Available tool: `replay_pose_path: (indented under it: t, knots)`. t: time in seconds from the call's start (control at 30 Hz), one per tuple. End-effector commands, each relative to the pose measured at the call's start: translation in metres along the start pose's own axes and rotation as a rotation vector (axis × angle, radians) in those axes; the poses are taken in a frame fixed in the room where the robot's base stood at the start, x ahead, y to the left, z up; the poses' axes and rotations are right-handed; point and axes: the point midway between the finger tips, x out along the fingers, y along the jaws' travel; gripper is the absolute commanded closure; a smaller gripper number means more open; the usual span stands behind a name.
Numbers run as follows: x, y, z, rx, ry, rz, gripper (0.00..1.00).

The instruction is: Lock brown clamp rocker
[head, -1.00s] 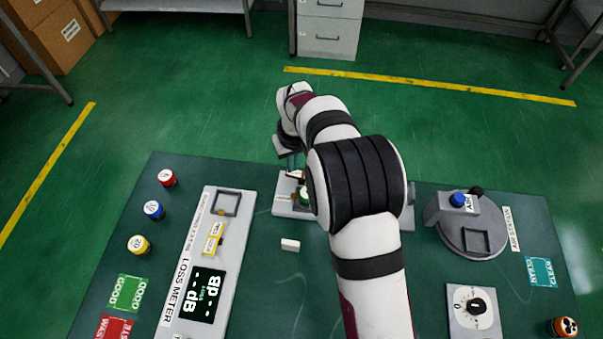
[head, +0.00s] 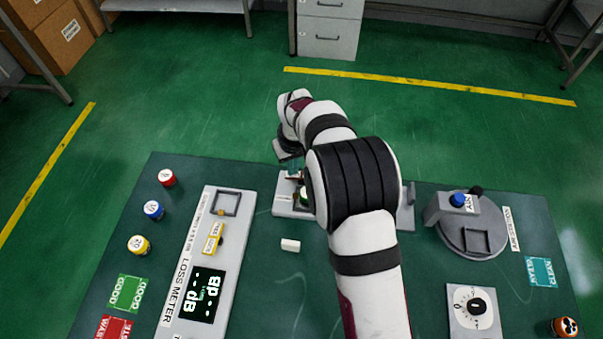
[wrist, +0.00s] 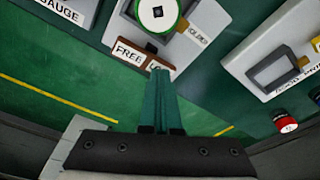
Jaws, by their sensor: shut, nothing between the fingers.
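The brown clamp rocker (wrist: 147,57) lies at the edge of a pale holder block in the wrist view. Its label reads FREE on the left end; the other end's label is partly hidden behind my fingertips. My gripper (wrist: 160,72) is shut and empty, its teal fingers together with the tips over or against the rocker's right end; I cannot tell if they touch. A round green-rimmed part (wrist: 157,12) with a white face sits in the holder behind the rocker. In the head view my arm hides much of the holder (head: 284,208).
The loss meter (head: 198,258) stands left of the holder, with red, blue and yellow caps beyond it. A small white block (head: 290,245) lies in front of the holder. A round station (head: 472,235) with a blue part and a dial box (head: 473,304) are at the right.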

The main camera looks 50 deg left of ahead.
Motion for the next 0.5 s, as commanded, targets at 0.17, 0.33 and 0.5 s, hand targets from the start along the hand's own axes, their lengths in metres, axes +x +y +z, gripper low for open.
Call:
replay_pose_path:
  t: [0.17, 0.33, 0.5]
  knots:
    - [-0.009, 0.0, -0.001, 0.0, -0.001, -0.001, 1.0]
    - [-0.029, 0.0, -0.004, 0.001, -0.001, 0.0, 1.0]
    - [-0.048, 0.0, -0.007, 0.001, 0.001, 0.0, 1.0]
